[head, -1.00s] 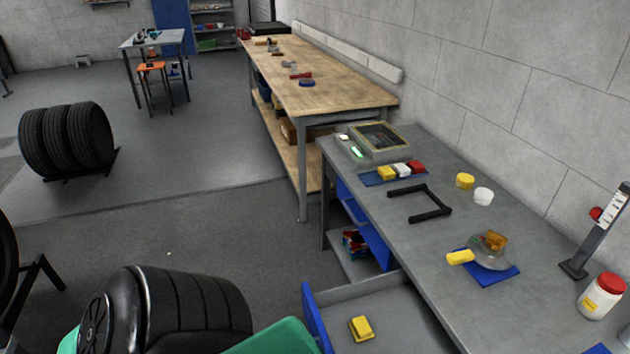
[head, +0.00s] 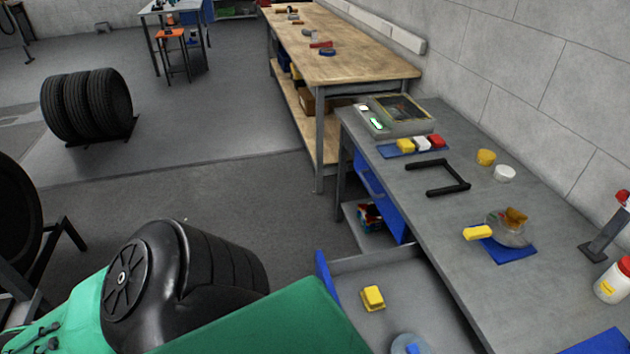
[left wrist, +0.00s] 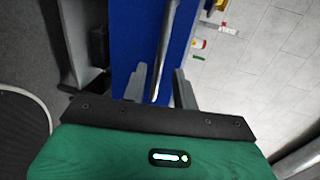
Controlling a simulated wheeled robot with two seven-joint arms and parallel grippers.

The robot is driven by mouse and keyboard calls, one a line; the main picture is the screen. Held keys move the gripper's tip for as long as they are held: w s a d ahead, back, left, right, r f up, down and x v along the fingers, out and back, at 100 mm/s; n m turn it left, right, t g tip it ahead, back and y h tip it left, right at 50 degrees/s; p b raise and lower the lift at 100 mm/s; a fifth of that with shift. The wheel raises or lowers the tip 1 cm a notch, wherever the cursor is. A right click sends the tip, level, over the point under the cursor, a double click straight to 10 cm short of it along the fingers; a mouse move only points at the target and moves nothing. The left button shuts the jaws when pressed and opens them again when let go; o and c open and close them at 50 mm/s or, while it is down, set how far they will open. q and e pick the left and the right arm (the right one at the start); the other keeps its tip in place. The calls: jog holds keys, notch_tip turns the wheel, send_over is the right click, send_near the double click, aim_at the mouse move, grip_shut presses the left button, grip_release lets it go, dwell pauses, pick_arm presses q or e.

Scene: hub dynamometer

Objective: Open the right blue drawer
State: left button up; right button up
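A blue-fronted drawer (head: 322,283) under the near end of the grey bench stands pulled out, with its grey inside showing. A yellow block (head: 373,297) and a round blue-grey piece (head: 408,344) lie in it. Another blue drawer (head: 376,194), farther along the bench, looks closed. In the left wrist view, a blue front (left wrist: 178,45) carries a long silver handle (left wrist: 166,45). My left gripper (left wrist: 160,88) has its fingers on either side of this handle, with narrow gaps showing. My green left arm hides that gripper in the head view. My right gripper is out of view.
The grey bench (head: 440,215) holds a black frame (head: 440,178), a blue mat (head: 513,252) with a dish, and small blocks. Open floor (head: 230,185) lies beyond.

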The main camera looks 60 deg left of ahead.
pick_arm(q)
jog(key=b+v, duration=0.1)
jog(key=v, duration=0.6)
jog(key=shift+a, duration=0.1)
dwell(0.4)
